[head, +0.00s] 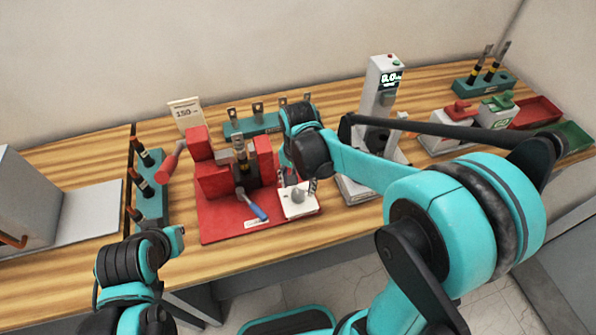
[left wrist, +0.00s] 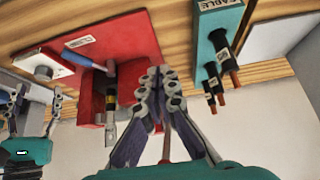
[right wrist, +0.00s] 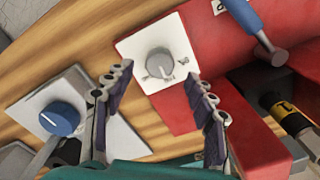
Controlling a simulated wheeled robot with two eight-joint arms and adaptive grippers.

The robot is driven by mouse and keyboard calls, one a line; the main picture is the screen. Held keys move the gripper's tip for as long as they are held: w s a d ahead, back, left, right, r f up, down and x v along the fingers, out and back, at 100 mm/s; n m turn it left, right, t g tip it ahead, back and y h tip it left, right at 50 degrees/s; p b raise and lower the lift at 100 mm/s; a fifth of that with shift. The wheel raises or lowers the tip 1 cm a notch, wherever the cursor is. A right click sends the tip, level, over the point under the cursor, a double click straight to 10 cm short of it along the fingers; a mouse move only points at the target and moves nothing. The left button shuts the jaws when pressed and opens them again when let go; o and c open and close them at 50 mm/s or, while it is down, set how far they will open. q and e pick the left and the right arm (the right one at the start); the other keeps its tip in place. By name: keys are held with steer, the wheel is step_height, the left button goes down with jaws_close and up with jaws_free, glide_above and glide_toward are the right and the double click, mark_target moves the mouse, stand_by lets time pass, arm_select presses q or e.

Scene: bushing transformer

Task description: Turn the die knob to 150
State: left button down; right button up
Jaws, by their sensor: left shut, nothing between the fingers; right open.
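The die knob (head: 298,196) is grey and round, on a white square plate at the front right corner of the red press base (head: 222,225). In the right wrist view the knob (right wrist: 159,60) sits just beyond and between my right fingertips, its markings too small to read surely. My right gripper (right wrist: 158,82) is open around the knob's line, apart from it as far as I can see. A card reading 150 (head: 185,113) stands behind the press. My left gripper (left wrist: 162,78) is shut and empty, near the press's red handle side; its fingers are not clear in the head view.
A blue-handled lever (head: 252,203) lies left of the knob plate. A grey device with a lit display (head: 383,90) stands right of it; a blue knob (right wrist: 60,118) shows in the right wrist view. A teal cable rack (head: 152,190) stands left of the press.

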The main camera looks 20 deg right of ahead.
step_height(320, 180, up, 8)
steer(key=shift+r, duration=0.15)
steer(key=shift+s, duration=0.1)
stand_by(0.5)
steer(key=n+t+b, duration=0.4)
steer(key=n+t, duration=0.3)
glide_toward(300, 195)
steer(key=s+d, duration=0.4)
steer(key=shift+d+r, duration=0.15)
steer(key=shift+r, duration=0.05)
